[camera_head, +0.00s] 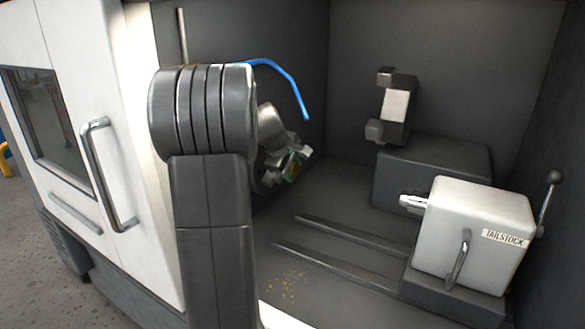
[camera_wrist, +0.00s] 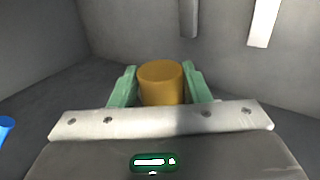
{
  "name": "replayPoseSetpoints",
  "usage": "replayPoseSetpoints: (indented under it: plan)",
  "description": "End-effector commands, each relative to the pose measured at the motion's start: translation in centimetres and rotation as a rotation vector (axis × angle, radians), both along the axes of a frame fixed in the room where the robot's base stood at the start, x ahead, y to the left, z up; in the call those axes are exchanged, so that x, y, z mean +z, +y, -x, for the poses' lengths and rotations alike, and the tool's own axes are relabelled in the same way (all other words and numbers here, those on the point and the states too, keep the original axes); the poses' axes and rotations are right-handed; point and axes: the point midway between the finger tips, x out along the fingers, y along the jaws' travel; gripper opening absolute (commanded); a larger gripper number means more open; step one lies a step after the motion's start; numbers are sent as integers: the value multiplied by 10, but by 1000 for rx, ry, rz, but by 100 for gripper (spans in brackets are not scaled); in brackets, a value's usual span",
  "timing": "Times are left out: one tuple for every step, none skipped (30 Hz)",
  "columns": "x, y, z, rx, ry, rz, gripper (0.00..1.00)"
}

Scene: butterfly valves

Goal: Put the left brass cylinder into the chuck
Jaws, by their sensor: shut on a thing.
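The brass cylinder (camera_wrist: 162,88) is held upright in the wrist view between the two green fingers of my gripper (camera_wrist: 161,73), which is shut on it. In the head view my gripper (camera_head: 294,166) is inside the machine, just right of my arm and largely hidden by it. The cylinder cannot be made out clearly there.
The white tailstock (camera_head: 472,236) stands at the right with its lever. A dark tool post (camera_head: 397,108) stands at the back. Two rails (camera_head: 345,258) run along the floor. A blue hose (camera_head: 285,73) curves above my gripper. The open door (camera_head: 95,120) is at the left.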

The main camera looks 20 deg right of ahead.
Motion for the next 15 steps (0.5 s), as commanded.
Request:
replayPoseSetpoints:
  plan:
    - [2,1,-2,4,-7,1,0]
    - [2,1,-2,4,-7,1,0]
    - [2,1,-2,4,-7,1,0]
    - [2,1,-2,4,-7,1,0]
    - [2,1,-2,4,-7,1,0]
    - [2,1,-2,4,-7,1,0]
    - [2,1,-2,4,-7,1,0]
    - [2,2,-2,4,-7,1,0]
    - [1,2,-2,5,-6,1,49]
    - [1,2,-2,5,-5,0,54]
    - [1,2,-2,4,-5,1,60]
    - [1,1,-2,4,-5,1,68]
    - [1,1,-1,4,-4,1,68]
    - [1,1,-1,4,-4,1,68]
    - [0,1,-1,3,-3,0,68]
